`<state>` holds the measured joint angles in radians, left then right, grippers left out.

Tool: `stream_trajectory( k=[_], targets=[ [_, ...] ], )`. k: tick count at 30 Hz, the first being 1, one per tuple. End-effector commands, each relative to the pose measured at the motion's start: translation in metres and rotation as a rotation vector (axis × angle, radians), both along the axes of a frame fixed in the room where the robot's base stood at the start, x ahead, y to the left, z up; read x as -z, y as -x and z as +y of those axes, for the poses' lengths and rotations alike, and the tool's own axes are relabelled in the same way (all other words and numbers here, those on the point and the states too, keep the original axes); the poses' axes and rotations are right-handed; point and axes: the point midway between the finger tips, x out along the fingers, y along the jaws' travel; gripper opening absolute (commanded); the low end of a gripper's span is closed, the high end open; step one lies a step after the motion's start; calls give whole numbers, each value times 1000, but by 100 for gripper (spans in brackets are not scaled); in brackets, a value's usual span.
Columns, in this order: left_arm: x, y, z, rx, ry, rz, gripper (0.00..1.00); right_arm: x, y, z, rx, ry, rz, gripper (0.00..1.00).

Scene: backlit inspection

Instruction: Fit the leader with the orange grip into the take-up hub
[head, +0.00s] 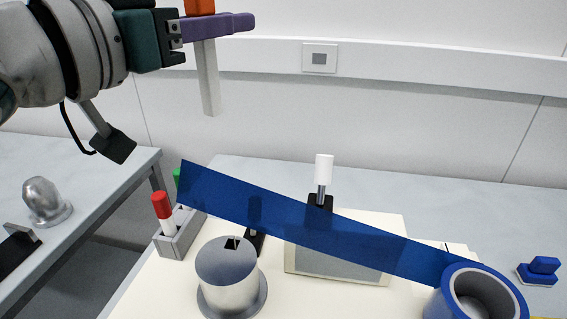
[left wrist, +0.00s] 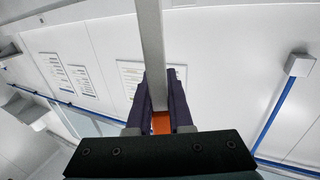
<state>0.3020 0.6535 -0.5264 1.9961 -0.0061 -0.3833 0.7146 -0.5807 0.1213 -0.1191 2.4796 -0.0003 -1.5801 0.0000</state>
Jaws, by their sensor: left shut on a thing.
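My left gripper (head: 218,27), with purple fingers, is shut on an orange grip (head: 200,6) high at the upper left of the head view. A pale grey bar, the leader (head: 208,80), hangs straight down from it, its lower end free in the air. In the left wrist view the orange grip (left wrist: 161,122) sits between the fingers and the grey bar (left wrist: 151,45) runs away from it. The take-up hub (head: 228,277) is a silver cylinder on a flange, with a small dark slot in its top. It stands below the gripper, well apart. My right gripper is out of view.
A wide blue strip (head: 300,222) slants from a blue roll (head: 475,295) up to the left, above the pale board. A grey holder (head: 180,234) with red and green markers, a white-topped post (head: 323,170) and a blue stamp-like object (head: 541,269) stand around.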

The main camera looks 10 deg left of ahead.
Motion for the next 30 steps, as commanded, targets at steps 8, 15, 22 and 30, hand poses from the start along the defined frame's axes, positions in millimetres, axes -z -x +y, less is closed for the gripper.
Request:
stream_trajectory(
  k=[8,15,22,30],
  targets=[
    [47,0,5,-13,5,7,0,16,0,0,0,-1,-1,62],
    [120,0,5,-13,5,7,0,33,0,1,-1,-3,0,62],
    [162,0,5,-11,1,2,0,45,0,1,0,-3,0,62],
    [194,0,5,-11,1,2,0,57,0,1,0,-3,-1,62]
  ],
)
